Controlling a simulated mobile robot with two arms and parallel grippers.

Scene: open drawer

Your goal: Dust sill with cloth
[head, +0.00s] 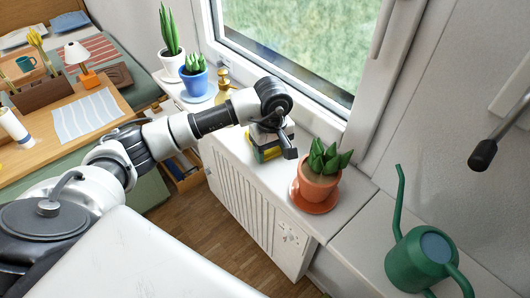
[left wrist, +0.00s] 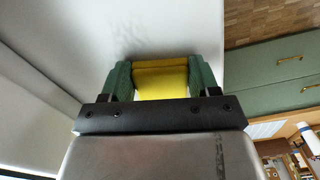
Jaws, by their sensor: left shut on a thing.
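My left gripper (head: 268,146) is over the white sill (head: 275,180) below the window, just left of the terracotta pot. It is shut on a yellow cloth (head: 264,155), mostly hidden by the gripper in the head view. In the left wrist view the cloth (left wrist: 162,85) is between the two green fingers (left wrist: 162,70), close to a pale surface. I cannot tell whether the cloth touches the sill. My right gripper is not in view.
A succulent in a terracotta pot (head: 318,184) stands on its saucer right of the gripper. A blue pot (head: 195,83), a white pot (head: 173,64) and an amber bottle (head: 224,82) stand farther left. A green watering can (head: 420,262) is at the lower right.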

